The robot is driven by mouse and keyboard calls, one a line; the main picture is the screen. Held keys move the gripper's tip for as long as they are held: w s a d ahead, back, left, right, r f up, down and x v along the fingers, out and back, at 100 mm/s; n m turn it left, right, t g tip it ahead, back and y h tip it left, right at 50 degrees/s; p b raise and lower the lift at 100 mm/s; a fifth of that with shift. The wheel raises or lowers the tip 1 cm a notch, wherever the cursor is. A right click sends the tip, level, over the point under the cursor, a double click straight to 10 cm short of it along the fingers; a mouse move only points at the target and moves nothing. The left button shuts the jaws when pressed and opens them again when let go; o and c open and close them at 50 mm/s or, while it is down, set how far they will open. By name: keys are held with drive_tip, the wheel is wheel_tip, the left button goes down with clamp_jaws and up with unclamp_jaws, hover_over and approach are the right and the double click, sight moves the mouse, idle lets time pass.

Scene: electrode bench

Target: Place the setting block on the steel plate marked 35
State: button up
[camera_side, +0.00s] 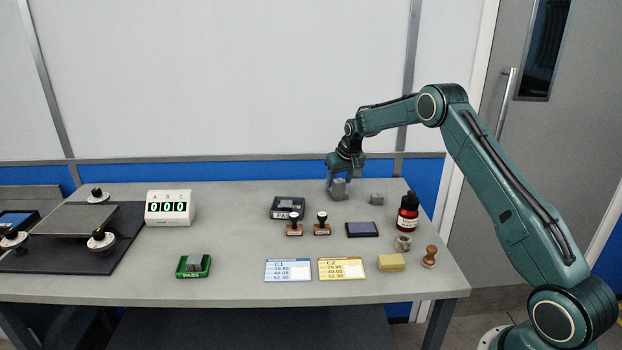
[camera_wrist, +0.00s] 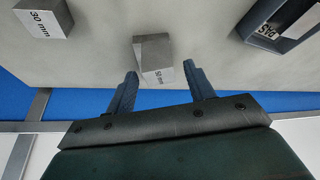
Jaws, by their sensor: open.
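A grey block (camera_side: 338,191) stands at the back middle of the bench, directly below my gripper (camera_side: 340,179). In the wrist view this block (camera_wrist: 154,54) carries a white label that seems to read 50 mm. My gripper (camera_wrist: 160,72) is open, with one finger at each side of the block's near part and gaps showing. A second grey block (camera_side: 376,199) stands to the right; in the wrist view it (camera_wrist: 48,14) is labelled 30 mm. A flat grey steel plate (camera_side: 75,219) lies on a dark base at the left. No mark 35 is readable on it.
A display (camera_side: 170,207) reads 000. A dark labelled tray (camera_side: 287,207), two stamps (camera_side: 308,226), an ink pad (camera_side: 362,229), a red bottle (camera_side: 408,213) and cards (camera_side: 289,270) occupy the right half. Bench between display and dark tray is clear.

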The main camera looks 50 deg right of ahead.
drive_tip(key=v, duration=1)
drive_tip(key=shift+r, duration=0.4)
drive_tip(key=shift+s+a, duration=0.1)
drive_tip(key=s+a+r+n, duration=0.2)
drive_tip(key=s+a+r, duration=1.2)
drive_tip(key=s+a, duration=0.2)
drive_tip(key=s+a+f, duration=0.1)
drive_tip(key=s+a, duration=0.2)
drive_tip(key=s, duration=0.5)
drive_tip(key=s+a+f+n+t+y, duration=0.1)
drive_tip(key=s+a, duration=0.2)
drive_tip(key=s, duration=0.4)
drive_tip(key=s+a+f+n, duration=0.1)
drive_tip(key=s+a, duration=0.3)
drive_tip(key=s, duration=0.4)
drive_tip(key=shift+s+f+y, duration=0.25)
drive_tip(key=shift+s+y, duration=0.1)
drive_tip(key=shift+y, duration=0.05)
